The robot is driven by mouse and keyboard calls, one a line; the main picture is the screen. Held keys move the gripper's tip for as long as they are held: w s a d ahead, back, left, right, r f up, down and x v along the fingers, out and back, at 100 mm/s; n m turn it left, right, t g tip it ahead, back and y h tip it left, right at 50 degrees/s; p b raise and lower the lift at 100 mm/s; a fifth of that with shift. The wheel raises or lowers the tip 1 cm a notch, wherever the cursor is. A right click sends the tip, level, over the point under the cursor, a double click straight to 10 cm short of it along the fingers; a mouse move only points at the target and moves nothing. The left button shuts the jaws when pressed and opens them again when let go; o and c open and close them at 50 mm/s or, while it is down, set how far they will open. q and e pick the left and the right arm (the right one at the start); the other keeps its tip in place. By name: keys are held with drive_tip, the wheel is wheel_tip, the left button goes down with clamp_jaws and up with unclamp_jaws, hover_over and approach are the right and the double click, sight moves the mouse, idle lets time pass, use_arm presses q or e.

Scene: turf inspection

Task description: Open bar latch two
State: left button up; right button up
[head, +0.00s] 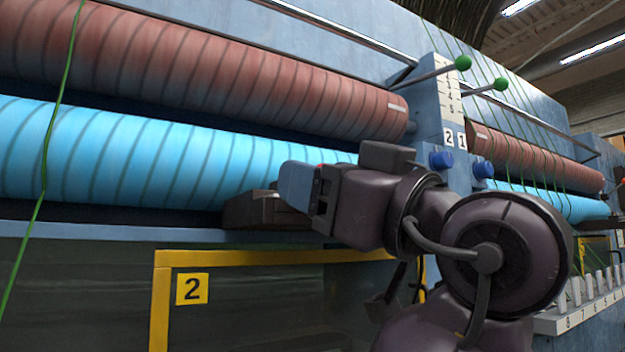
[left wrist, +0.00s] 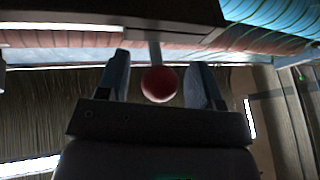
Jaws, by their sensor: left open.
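A red ball knob (left wrist: 158,84) on a short grey stem shows in the left wrist view. The stem comes out from under a dark block (left wrist: 130,14); this looks like the bar latch. My left gripper (left wrist: 161,64) is open, with one blue finger on each side of the knob and a visible gap to each. In the head view my left gripper (head: 296,186) is beside a dark block (head: 250,211) on the ledge, above a yellow frame (head: 205,259) with a label 2 (head: 192,289). My right gripper is not in view.
A blue roller (head: 120,155) and a red-brown roller (head: 200,70) run behind the gripper. Two green-knobbed levers (head: 462,63) and blue knobs (head: 441,160) are on the post to the right. A green cord (head: 45,165) hangs at the left.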

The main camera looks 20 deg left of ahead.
use_arm(q)
drive_tip(key=shift+c, duration=0.2)
clamp_jaws()
idle(0.4)
drive_tip(key=shift+w+r, duration=0.1)
